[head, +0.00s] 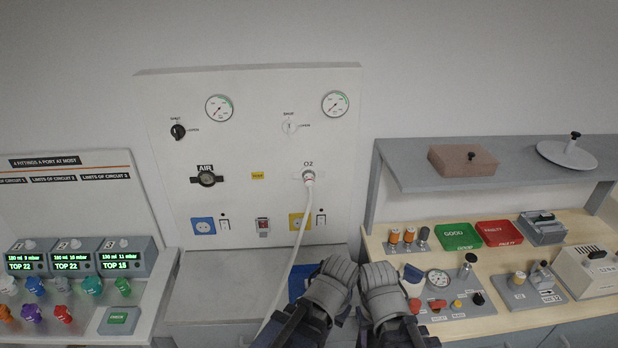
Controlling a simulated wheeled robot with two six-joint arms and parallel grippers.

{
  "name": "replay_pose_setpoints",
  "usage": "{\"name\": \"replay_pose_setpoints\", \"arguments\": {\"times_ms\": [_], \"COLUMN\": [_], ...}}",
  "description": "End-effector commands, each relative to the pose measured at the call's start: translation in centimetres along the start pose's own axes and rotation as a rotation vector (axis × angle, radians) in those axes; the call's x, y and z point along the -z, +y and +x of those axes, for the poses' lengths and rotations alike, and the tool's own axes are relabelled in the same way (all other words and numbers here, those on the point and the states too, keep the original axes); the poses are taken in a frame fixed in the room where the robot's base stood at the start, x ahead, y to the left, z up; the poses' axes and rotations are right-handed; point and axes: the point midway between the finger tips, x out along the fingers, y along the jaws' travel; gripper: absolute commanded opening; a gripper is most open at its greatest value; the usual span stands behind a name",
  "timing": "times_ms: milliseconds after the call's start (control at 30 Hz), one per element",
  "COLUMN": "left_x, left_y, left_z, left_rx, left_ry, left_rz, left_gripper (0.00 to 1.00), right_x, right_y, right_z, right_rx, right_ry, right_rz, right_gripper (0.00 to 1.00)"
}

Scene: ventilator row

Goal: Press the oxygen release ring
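The O2 outlet with its ring (308,176) is on the white wall panel (270,130), right of the panel's middle. A white hose (297,245) is at the outlet and hangs down toward the bottom of the view. My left gripper (339,266) and my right gripper (377,268) are side by side below the panel, low in the picture. Both are well below the O2 outlet and apart from it. Their fingertips point away from me, and I cannot see whether the fingers are open or shut. The lower part of the hose passes left of my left gripper.
The AIR outlet (206,179), two gauges and two knobs are on the same panel. A bench of monitors (74,258) and coloured fittings stands at left. At right, a wooden worktop (450,265) holds trays and instruments under a grey shelf (410,178). Space before the O2 outlet looks clear.

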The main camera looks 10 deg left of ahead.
Motion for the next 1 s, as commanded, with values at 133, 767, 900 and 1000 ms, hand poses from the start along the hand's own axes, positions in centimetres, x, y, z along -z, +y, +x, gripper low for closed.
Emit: {"name": "replay_pose_setpoints", "arguments": {"times_ms": [133, 767, 900, 1000], "left_x": [0.0, 0.0, 0.0, 0.0], "left_y": [0.0, 0.0, 0.0, 0.0], "left_z": [0.0, 0.0, 0.0, 0.0], "left_rx": [0.0, 0.0, 0.0, 0.0], "left_ry": [0.0, 0.0, 0.0, 0.0], "left_rz": [0.0, 0.0, 0.0, 0.0], "left_gripper": [0.0, 0.0, 0.0, 0.0], "right_x": [0.0, 0.0, 0.0, 0.0], "right_y": [0.0, 0.0, 0.0, 0.0], "right_z": [0.0, 0.0, 0.0, 0.0], "right_rx": [0.0, 0.0, 0.0, 0.0], "right_ry": [0.0, 0.0, 0.0, 0.0], "right_rz": [0.0, 0.0, 0.0, 0.0], "right_gripper": [0.5, 0.5, 0.44, 0.33]}}
